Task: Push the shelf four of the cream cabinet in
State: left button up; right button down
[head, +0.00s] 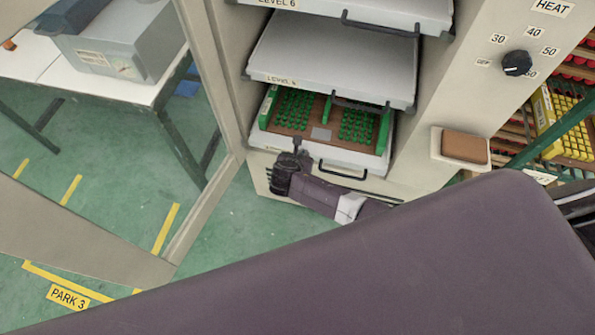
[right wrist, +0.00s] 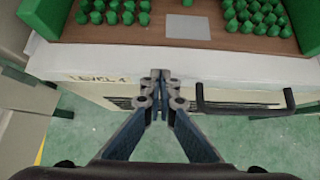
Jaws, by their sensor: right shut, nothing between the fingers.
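The cream cabinet (head: 425,85) stands open with its pull-out shelves showing. Shelf four (head: 345,157) is the lowest one visible and sticks out of the cabinet; its front is marked LEVEL 4 in the right wrist view (right wrist: 85,82). It has a dark handle (head: 342,171) and carries a brown board with green pieces (head: 293,108). My right gripper (head: 297,147) is shut and empty at the shelf's front, left of the handle. In the right wrist view its fingertips (right wrist: 159,76) overlap the front edge; I cannot tell whether they touch. My left gripper is not in view.
Another pulled-out shelf (head: 330,50) hangs above shelf four, with one marked LEVEL 6 (head: 350,8) higher up. An open cabinet door (head: 215,75) stands at left. A white table with a grey device (head: 125,45) is beyond it. A brown-topped ledge (head: 465,147) juts out right.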

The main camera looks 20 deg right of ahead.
aim_at(309, 135)
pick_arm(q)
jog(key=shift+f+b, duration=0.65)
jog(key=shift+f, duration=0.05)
pick_arm(e)
jog(key=w+d, duration=0.1)
jog(key=w, duration=0.1)
jog(key=w+d, duration=0.3)
jog(key=w, duration=0.1)
jog(key=shift+w+d+f, duration=0.1)
jog(key=shift+w+d, duration=0.1)
jog(key=shift+w, duration=0.1)
